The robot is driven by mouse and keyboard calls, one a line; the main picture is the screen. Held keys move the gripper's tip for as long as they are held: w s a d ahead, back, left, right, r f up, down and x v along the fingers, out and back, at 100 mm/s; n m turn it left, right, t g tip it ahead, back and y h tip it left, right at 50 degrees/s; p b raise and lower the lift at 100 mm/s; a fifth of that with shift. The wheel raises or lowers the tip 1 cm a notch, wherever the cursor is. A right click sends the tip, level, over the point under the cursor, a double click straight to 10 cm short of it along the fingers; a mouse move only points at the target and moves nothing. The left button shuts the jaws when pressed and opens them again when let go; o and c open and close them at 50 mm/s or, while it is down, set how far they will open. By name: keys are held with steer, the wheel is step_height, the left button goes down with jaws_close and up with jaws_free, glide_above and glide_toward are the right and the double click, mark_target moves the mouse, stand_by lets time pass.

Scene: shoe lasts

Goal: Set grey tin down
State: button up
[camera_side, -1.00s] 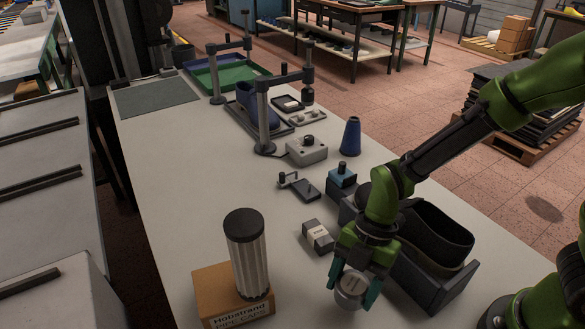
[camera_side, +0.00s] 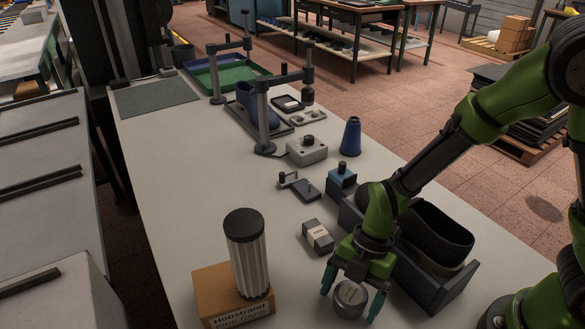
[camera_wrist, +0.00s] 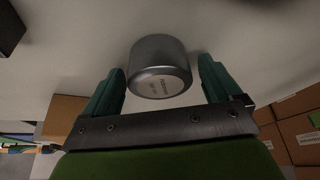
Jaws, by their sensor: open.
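The grey tin (camera_side: 350,298) is a short round metal can near the front edge of the table. In the side view it appears to stand upright on the white table top (camera_side: 190,220). My gripper (camera_side: 351,299) is open above and around it, one teal finger on each side. In the wrist view the tin (camera_wrist: 159,68) lies between the open fingers of my gripper (camera_wrist: 164,82), with a gap to each finger. Its labelled end faces the camera.
A cardboard box (camera_side: 208,281) with a ribbed, dark-capped cylinder (camera_side: 247,255) stands left of the tin. A small grey box (camera_side: 318,236) lies behind it. A dark bin (camera_side: 443,285) stands close on the right. Table between cardboard box and tin is clear.

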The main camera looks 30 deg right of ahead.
steer(key=d+r+m+t+h, duration=0.1)
steer(key=d+r+m+t, duration=0.3)
steer(key=d+r+m, duration=0.4)
steer(key=s+d+r+m+t+h, duration=0.1)
steer(key=d+r+m+t, duration=0.3)
steer(key=d+r+m, duration=0.5)
step_height(320, 180, up, 7)
steer(key=m, duration=0.9)
steer(key=shift+s+d+m+t, duration=0.2)
steer(key=shift+m+t, duration=0.1)
steer(key=shift+t, duration=0.1)
